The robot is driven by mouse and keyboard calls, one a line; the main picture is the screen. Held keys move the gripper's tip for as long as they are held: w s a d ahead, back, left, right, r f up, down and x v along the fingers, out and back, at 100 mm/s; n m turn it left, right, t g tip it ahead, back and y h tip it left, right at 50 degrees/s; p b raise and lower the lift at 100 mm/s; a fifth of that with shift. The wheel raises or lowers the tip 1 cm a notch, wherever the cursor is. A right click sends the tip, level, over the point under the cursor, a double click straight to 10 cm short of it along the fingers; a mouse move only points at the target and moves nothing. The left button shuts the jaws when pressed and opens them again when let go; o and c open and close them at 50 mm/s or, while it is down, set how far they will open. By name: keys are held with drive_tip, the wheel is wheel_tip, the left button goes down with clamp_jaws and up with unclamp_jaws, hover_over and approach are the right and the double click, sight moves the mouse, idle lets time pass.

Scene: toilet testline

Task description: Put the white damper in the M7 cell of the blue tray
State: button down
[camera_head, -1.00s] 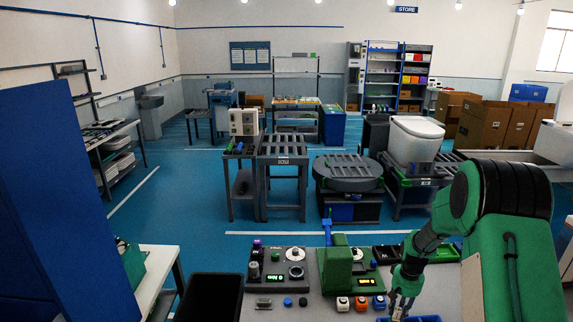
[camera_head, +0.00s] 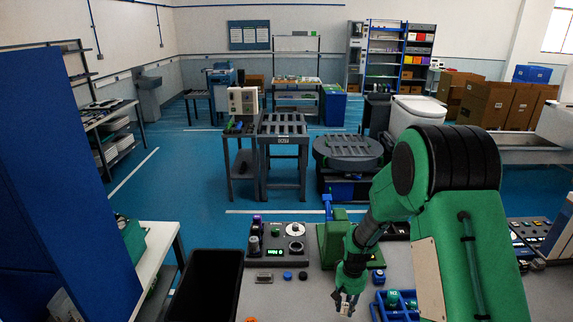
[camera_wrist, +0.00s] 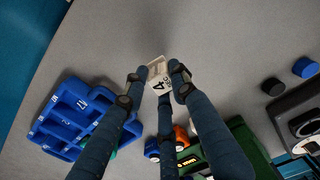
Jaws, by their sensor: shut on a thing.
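My gripper (camera_head: 347,300) is shut on a small white piece, which I take for the white damper (camera_wrist: 158,72); a dark mark like a 4 shows on it in the wrist view. The fingertips (camera_wrist: 160,78) clasp it from both sides, above the grey bench top. In the head view the damper (camera_head: 345,304) is small and partly covered by the fingers. The blue tray (camera_wrist: 64,104) lies to the left in the wrist view, apart from the damper, with white labels too small to read. In the head view the tray (camera_head: 376,311) is right of my gripper, partly hidden by my arm.
A green piece (camera_head: 393,298) sits in the tray. A green machine (camera_head: 331,245) and a panel with knobs (camera_head: 290,250) stand behind my gripper. Blue and orange button blocks (camera_wrist: 182,140) are close by. A black bin (camera_head: 212,285) is at left. Bare bench lies left of my gripper.

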idle(0.6)
drive_tip(key=shift+s+d+r, duration=0.1)
drive_tip(key=shift+s+d, duration=0.25)
drive_tip(key=shift+d, duration=0.15)
drive_tip(key=shift+n, duration=0.6)
drive_tip(key=s+d, duration=0.5)
drive_tip(key=s, duration=0.1)
drive_tip(key=s+d+r, duration=0.1)
drive_tip(key=s+d, duration=0.2)
drive_tip(key=shift+s+d+p, duration=0.25)
drive_tip(key=shift+d+p, duration=0.05)
drive_tip(key=s+d+n, duration=0.1)
drive_tip(key=s+d, duration=0.4)
drive_tip(key=s, duration=0.4)
drive_tip(key=shift+s, duration=0.35)
drive_tip(key=b, duration=0.1)
hover_over(401, 321)
drive_tip(key=s+a, duration=0.2)
drive_tip(key=s, duration=0.1)
drive_tip(key=shift+w+d+f, duration=0.1)
drive_tip(key=shift+w+f, duration=0.05)
drive_tip(key=shift+f, duration=0.5)
drive_tip(key=shift+f+b, duration=0.5)
drive_tip(key=shift+f, duration=1.3)
